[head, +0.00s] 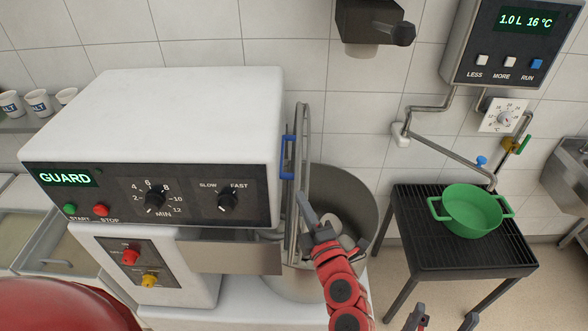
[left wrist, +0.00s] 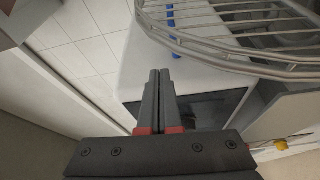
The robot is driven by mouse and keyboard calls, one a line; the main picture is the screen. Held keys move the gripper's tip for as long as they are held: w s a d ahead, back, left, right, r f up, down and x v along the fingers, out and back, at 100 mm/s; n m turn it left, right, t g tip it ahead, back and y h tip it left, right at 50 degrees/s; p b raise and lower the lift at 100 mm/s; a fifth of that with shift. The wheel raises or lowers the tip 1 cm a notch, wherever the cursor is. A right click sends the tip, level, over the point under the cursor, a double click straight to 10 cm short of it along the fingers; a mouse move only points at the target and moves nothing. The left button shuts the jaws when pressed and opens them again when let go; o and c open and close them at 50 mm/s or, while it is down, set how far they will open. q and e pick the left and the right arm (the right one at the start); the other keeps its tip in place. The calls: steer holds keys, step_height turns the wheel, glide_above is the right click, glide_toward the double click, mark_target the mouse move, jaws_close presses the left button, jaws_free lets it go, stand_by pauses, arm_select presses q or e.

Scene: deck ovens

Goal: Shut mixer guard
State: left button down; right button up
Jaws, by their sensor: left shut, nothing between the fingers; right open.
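The mixer (head: 180,110) has a white head, and its display reads GUARD. The wire guard (head: 303,125) stands raised beside the head, seen nearly edge-on, with a blue handle (head: 287,158). The steel bowl (head: 357,190) lies open below and to the right of it. My left gripper (head: 306,207) is shut and empty in front of the guard's lower part, over the bowl; contact cannot be told. In the left wrist view its closed fingers (left wrist: 160,75) point toward the guard's curved bars (left wrist: 230,50) and blue handle (left wrist: 170,15). My right gripper (head: 444,320) is open at the bottom edge.
A green pot (head: 472,208) stands on a black slatted stand (head: 440,255) at right. A water meter panel (head: 515,45) with a pipe hangs on the tiled wall. Cups (head: 38,102) sit on a shelf at left. Open floor lies between mixer and stand.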

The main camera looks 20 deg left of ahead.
mark_target(294, 174)
arm_select(q)
steer(key=shift+h, duration=0.3)
steer(key=p+x, duration=0.1)
steer(key=x, duration=0.1)
steer(key=p+x, duration=0.1)
steer(key=x, duration=0.2)
steer(key=r+p+x, duration=0.1)
steer(key=x, duration=0.2)
steer(key=shift+w+d+p, duration=0.2)
steer(key=shift+w+p, duration=0.15)
steer(key=shift+w, duration=0.1)
steer(key=shift+w+a+f, duration=0.3)
steer(key=shift+w+a, duration=0.05)
steer(key=shift+w, duration=0.2)
